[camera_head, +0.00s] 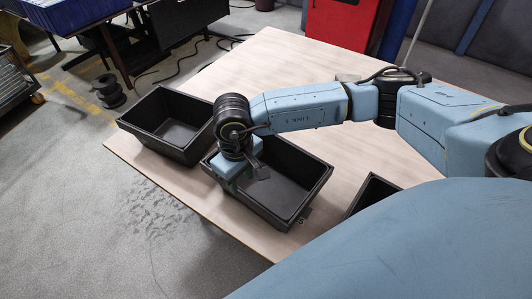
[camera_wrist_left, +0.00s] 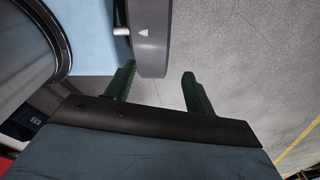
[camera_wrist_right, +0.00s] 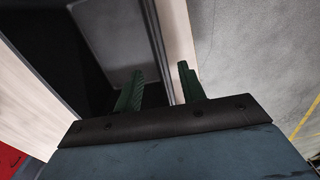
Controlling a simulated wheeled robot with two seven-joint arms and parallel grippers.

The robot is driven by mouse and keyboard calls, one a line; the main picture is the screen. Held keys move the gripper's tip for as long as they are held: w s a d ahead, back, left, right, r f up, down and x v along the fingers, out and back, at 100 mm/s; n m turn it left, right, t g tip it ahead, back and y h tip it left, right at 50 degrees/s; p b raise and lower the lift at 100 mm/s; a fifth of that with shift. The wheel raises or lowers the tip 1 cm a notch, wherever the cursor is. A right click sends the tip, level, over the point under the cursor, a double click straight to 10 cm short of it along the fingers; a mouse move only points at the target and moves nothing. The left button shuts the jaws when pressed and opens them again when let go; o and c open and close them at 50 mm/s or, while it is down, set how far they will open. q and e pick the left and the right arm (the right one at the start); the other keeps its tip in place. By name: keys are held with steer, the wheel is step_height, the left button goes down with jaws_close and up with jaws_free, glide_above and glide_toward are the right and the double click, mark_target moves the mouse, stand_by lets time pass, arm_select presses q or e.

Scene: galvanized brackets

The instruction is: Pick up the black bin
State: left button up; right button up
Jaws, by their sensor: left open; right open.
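Three black bins stand on the light wooden table in the head view: one at the left (camera_head: 160,145), one in the middle (camera_head: 268,212), and one at the right (camera_head: 370,190), partly hidden by my own body. My right gripper (camera_head: 230,172) is at the left end of the middle bin, pointing down. In the right wrist view its open fingers (camera_wrist_right: 161,84) stand on either side of the bin's wall (camera_wrist_right: 157,45); contact cannot be told. My left gripper (camera_wrist_left: 158,88) is open and empty in the left wrist view, with grey floor beyond, and is outside the head view.
The wooden table (camera_head: 295,70) has free room behind the bins. A red cabinet (camera_head: 342,25) stands beyond its far edge. Blue crates (camera_head: 70,12) and a dark workbench are at the upper left. The concrete floor (camera_head: 110,220) is open in front of the table.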

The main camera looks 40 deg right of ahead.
mark_target(241, 190)
steer(key=shift+f, duration=0.25)
arm_select(q)
steer(key=shift+w+r, duration=0.1)
steer(key=shift+w, duration=0.7)
arm_select(e)
step_height(241, 190, down, 5)
steer(key=shift+w+a, duration=0.15)
steer(key=shift+c, duration=0.4)
arm_select(q)
steer(key=shift+s, duration=0.2)
arm_select(e)
jaws_close()
